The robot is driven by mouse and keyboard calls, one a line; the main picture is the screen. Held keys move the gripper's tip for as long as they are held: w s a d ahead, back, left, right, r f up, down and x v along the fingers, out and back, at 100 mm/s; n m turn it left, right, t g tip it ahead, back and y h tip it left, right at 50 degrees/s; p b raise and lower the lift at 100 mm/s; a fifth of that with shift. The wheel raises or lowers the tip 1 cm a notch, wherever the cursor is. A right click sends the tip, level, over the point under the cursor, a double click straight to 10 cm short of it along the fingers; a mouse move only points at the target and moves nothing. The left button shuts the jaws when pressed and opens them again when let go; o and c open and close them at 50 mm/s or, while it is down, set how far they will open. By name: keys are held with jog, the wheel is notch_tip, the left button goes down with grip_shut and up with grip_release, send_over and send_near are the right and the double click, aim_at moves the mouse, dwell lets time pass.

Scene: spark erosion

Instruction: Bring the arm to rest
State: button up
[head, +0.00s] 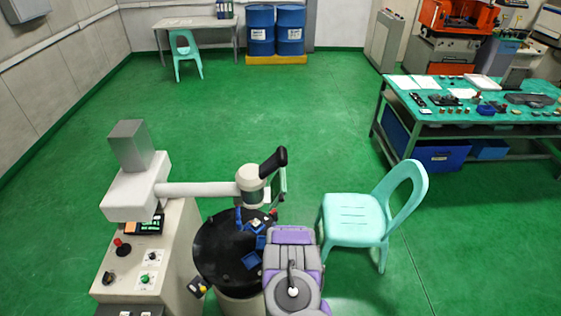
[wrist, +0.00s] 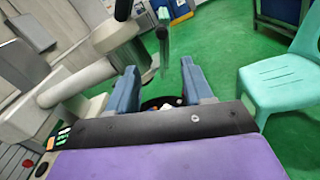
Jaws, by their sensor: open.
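My gripper (wrist: 159,68) shows in the wrist view as two blue-grey fingers standing well apart. It is open, with nothing between the fingers. In the head view my purple and grey arm (head: 291,262) is folded low at the bottom centre; I cannot make out the fingers there. The arm is just right of a round black table (head: 215,262) with small blue parts on it. Part of the black table and its items show beyond the fingers in the wrist view.
A pale machine (head: 150,235) with a horizontal arm stands left of the round table. A mint chair (head: 352,217) is close on the right. A green-topped workbench (head: 455,120) stands at upper right. Blue barrels (head: 261,30) stand at the back. The middle floor is clear.

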jog(key=w+a+r+m+g+y+b, duration=0.2)
jog(key=a+m+g+b, duration=0.3)
jog(key=a+m+b, duration=0.3)
jog(key=s+d+r+m+g+y+b, duration=0.2)
jog(key=s+r+m+g+b, duration=0.25)
jog(key=s+r+m, duration=0.2)
jog(key=s+d+r+m+g+h+b, duration=0.1)
jog(key=s+d+m+g+b, duration=0.2)
jog(key=s, duration=1.1)
jog(key=s+d+r+m+g+h+b, duration=0.1)
jog(key=s+d+m+g+b, duration=0.3)
jog(key=s+d+m, duration=0.5)
jog(key=s+d+r+m+g+h+b, duration=0.1)
jog(key=s+d+m, duration=0.5)
jog(key=s, duration=1.3)
jog(key=d+g+h+b, duration=0.1)
jog(key=g+b, duration=0.1)
jog(key=b, duration=0.1)
jog(key=shift+r+m+h+b, duration=0.3)
jog(key=shift+r+m+b, duration=0.05)
jog(key=shift+b, duration=0.05)
